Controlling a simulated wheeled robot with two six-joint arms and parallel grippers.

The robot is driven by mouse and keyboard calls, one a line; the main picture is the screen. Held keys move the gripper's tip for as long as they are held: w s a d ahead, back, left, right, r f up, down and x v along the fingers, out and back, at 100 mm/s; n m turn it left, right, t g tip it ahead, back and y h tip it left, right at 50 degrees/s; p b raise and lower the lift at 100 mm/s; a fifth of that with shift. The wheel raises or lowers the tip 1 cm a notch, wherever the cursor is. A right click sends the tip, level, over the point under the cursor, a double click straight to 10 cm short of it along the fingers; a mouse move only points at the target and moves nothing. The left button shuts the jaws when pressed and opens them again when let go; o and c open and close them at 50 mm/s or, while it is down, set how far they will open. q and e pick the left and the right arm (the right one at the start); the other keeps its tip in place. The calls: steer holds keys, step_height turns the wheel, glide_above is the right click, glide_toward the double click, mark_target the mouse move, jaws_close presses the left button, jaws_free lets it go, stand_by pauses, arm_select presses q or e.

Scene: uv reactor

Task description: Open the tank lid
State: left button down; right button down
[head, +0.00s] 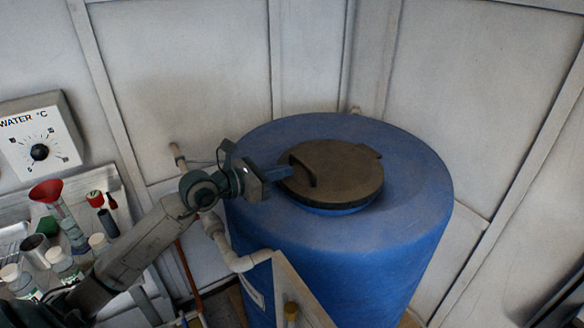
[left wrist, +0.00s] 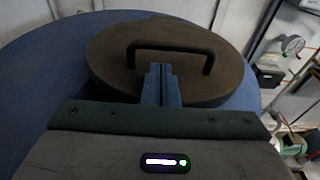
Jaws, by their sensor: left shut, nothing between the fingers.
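The blue tank (head: 400,230) stands in the corner and fills the middle right of the head view. Its round dark brown lid (head: 345,180) lies on top, looking closed, with a small blue rim showing under its front edge. A dark bar handle (head: 303,172) stands on the lid's left part. My left gripper (head: 287,173) comes in from the left, close to the handle, with its fingers shut and empty. In the left wrist view the fingers (left wrist: 160,80) point at the lid (left wrist: 110,55), just in front of the handle (left wrist: 170,45). Contact with the handle cannot be told. My right gripper is out of view.
White pipes (head: 235,258) run along the tank's left side. A shelf at left holds a red funnel (head: 46,192), bottles and a metal cup (head: 37,250). A water temperature dial (head: 40,150) hangs above it. White walls close in behind the tank.

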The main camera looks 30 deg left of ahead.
arm_select(q)
steer(key=shift+x, duration=0.8)
steer(key=shift+w+d+p, duration=0.2)
steer(key=shift+w+p, duration=0.05)
steer(key=shift+p, duration=0.05)
steer(key=shift+w+d, duration=0.2)
steer(key=shift+w, duration=0.1)
steer(key=shift+w+f, duration=0.1)
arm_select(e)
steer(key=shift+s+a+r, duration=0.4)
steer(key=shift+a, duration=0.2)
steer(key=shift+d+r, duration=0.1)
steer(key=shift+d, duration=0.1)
